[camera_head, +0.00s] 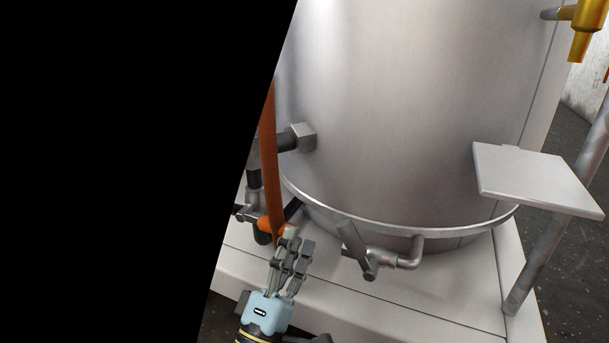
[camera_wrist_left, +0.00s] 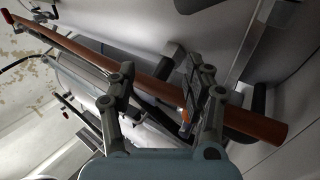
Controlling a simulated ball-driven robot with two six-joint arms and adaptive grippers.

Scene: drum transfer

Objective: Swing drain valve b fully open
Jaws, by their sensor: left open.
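My left gripper (camera_head: 298,240) is open in front of the tank's lower left side, pointing up towards the pipework. A long brown-orange bar (camera_head: 268,150) runs down just beyond its fingers, with an orange piece (camera_head: 271,225) near its lower end. In the left wrist view the bar (camera_wrist_left: 85,52) crosses diagonally past the open gripper (camera_wrist_left: 160,72). I cannot tell whether the fingers touch it. A metal drain pipe (camera_head: 408,262) with a grey lever (camera_head: 351,243) sits under the tank, right of the gripper. No label shows which valve is b. My right gripper is not in view.
The large steel tank (camera_head: 400,110) stands on a pale base (camera_head: 440,290). A square plate (camera_head: 535,180) and a slanted post (camera_head: 540,260) are at the right. A yellow fitting (camera_head: 585,35) is at upper right. Black fills the left of the head view.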

